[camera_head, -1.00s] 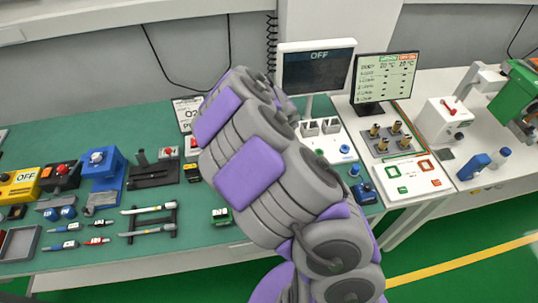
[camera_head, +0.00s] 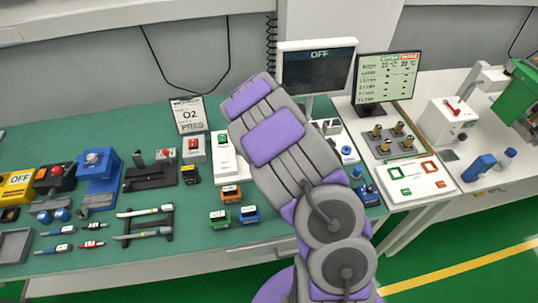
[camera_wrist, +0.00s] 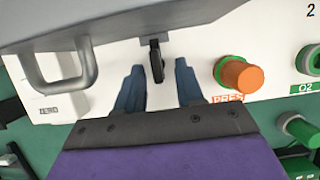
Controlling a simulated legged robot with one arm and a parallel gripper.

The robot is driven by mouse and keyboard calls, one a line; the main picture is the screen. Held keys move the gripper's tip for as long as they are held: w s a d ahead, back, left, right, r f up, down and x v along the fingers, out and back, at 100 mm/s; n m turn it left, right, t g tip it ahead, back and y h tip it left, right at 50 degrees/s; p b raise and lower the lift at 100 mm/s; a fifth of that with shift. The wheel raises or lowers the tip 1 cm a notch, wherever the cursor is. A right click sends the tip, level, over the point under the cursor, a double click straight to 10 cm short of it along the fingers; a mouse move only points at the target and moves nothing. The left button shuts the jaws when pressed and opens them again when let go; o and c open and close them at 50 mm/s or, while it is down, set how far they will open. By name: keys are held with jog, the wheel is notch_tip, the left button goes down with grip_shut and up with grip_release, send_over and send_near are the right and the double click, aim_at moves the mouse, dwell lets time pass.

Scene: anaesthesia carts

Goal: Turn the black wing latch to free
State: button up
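In the wrist view, the black wing latch (camera_wrist: 155,58) is a small dark tab on the front of a white panel (camera_wrist: 120,104), pointing roughly downward in the picture. My gripper (camera_wrist: 159,67) is open, with its two blue-grey fingers on either side of the latch's lower end. A gap shows between the latch and each finger; I cannot tell how deep the fingertips reach. The head view shows my arm over the bench, and it hides the gripper and the latch there.
In the wrist view, a grey handle (camera_wrist: 57,85) is left of the latch. An orange knob (camera_wrist: 240,75) marked PRES is close to its right, with green fittings (camera_wrist: 301,128) farther right. In the head view, several small devices crowd the green bench (camera_head: 100,135).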

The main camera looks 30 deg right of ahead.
jog(key=shift+a, duration=0.1)
jog(key=shift+c, duration=0.3)
jog(key=shift+a, duration=0.1)
jog(key=c, duration=0.3)
grip_shut()
